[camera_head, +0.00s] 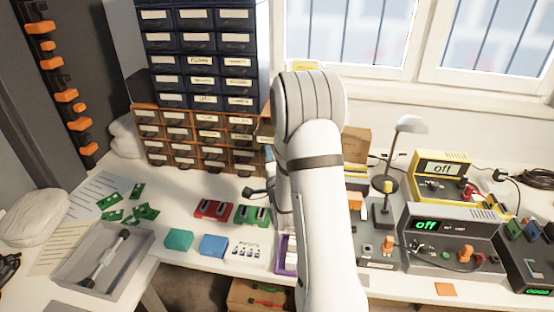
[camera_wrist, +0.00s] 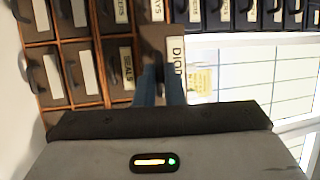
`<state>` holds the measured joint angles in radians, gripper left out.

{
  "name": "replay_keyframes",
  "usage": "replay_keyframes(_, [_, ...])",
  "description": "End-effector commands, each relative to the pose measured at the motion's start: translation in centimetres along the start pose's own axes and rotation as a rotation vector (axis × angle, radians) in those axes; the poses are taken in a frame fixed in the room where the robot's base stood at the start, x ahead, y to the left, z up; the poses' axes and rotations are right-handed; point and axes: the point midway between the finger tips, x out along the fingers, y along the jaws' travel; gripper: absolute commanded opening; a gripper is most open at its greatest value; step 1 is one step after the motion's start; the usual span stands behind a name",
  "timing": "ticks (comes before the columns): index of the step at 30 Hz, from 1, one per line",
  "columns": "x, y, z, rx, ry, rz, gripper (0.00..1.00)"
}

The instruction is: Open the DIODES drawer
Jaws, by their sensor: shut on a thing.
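The DIODES drawer shows in the wrist view by its large white label (camera_wrist: 176,58), partly cut off by my finger. It looks nearer to the camera than the neighbouring fronts, so it seems to stand out from the cabinet; how far I cannot tell. My gripper (camera_wrist: 161,75) is shut on the drawer's handle, with its blue fingers on either side; the handle itself is mostly hidden. In the head view the orange-brown drawer cabinet (camera_head: 191,151) stands at the back of the bench, and my arm hides the gripper and most of the right edge.
A dark blue drawer cabinet (camera_head: 205,47) sits on top of the brown one. A lamp (camera_head: 410,125) and grey power supply (camera_head: 450,235) stand right of my arm. A window is behind.

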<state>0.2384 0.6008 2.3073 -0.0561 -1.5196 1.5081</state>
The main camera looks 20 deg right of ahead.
Motion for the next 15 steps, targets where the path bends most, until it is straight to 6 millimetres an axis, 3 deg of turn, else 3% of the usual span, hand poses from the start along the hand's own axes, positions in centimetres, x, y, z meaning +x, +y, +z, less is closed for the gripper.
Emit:
replay_keyframes(10, [-0.21,0.01,-0.12,-0.001,0.003,0.003,0.0])
replay_keyframes(11, [-0.21,0.01,-0.14,-0.001,0.003,0.003,0.09])
replay_keyframes(15, [-0.2,0.0,-0.25,-0.001,0.005,0.003,0.21])
